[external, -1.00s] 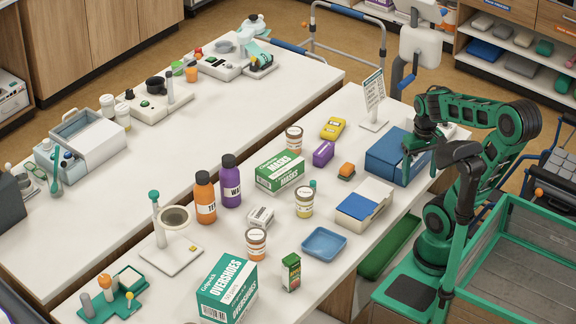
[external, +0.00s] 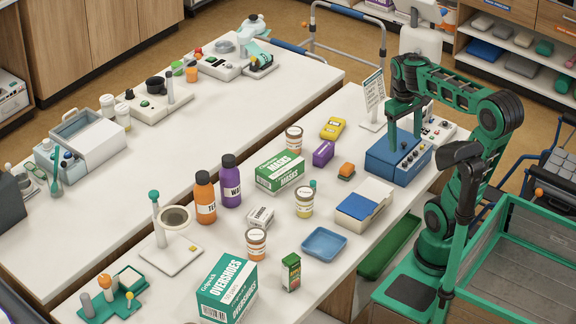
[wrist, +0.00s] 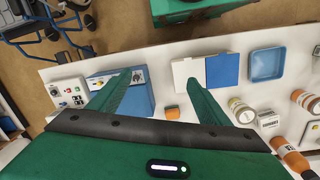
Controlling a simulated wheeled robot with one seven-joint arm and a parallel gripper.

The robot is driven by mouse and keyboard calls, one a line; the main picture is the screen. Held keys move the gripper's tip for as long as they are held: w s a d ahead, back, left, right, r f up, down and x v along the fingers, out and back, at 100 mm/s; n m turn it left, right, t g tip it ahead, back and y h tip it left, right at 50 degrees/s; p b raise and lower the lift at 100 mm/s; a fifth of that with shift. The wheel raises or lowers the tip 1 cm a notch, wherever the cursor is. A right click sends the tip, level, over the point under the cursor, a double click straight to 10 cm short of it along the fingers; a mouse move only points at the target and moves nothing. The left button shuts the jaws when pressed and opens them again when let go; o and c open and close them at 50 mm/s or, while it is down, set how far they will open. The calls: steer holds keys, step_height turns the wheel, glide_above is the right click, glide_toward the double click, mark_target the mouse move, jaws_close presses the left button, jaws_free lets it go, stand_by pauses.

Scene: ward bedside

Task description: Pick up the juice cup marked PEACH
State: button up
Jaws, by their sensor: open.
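Three small white-lidded cups with coloured bands stand on the near table: one at the back (external: 294,139), one in the middle (external: 304,203) and one nearer the front (external: 256,243). Their lettering is too small to read, so I cannot tell which is marked PEACH. Two such cups show at the right of the wrist view, one with a yellowish band (wrist: 241,111) and one with an orange band (wrist: 305,100). My gripper (external: 405,136) is open and empty above the blue box, well to the right of all three cups. Its spread fingers also show in the wrist view (wrist: 161,70).
The blue box with knobs (external: 392,160) is beneath my gripper. An orange-topped block (external: 346,170), purple carton (external: 323,153), masks box (external: 280,173), white-and-blue box (external: 364,205) and blue tray (external: 324,242) surround the cups. Tall orange (external: 205,198) and purple (external: 230,182) bottles stand left.

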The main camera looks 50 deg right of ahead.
steer(key=w+a+f+n+y, duration=0.2)
steer(key=w+f+n, duration=0.1)
steer(key=w, duration=0.9)
steer(key=w+a+f+n+t+y, duration=0.1)
steer(key=w+a+f+n+y, duration=0.2)
steer(key=w, duration=0.9)
steer(key=w+a+f+n+t+y, duration=0.1)
steer(key=w+a+f+n+y, duration=0.2)
steer(key=w+n, duration=0.5)
steer(key=shift+w+f, duration=0.25)
steer(key=shift+w, duration=0.4)
steer(key=shift+w+f, duration=0.3)
steer(key=shift+w, duration=0.4)
steer(key=shift+w+f, duration=0.25)
steer(key=shift+w, duration=0.4)
steer(key=w+d+r+n+t+y, duration=0.2)
steer(key=w+d+r+t+y, duration=0.3)
steer(key=w+d+r, duration=0.5)
glide_above(292, 133)
steer(key=f, duration=1)
steer(key=shift+w+d+f, duration=0.25)
steer(key=shift+d+f, duration=0.05)
steer(key=shift+d, duration=0.05)
steer(key=shift+f, duration=1.95)
step_height(292, 133, down, 4)
steer(key=shift+r, duration=0.25)
steer(key=x, duration=0.2)
steer(key=shift+w+a+f, duration=0.1)
steer(key=shift+w+a, duration=0.1)
steer(key=shift+a, duration=0.1)
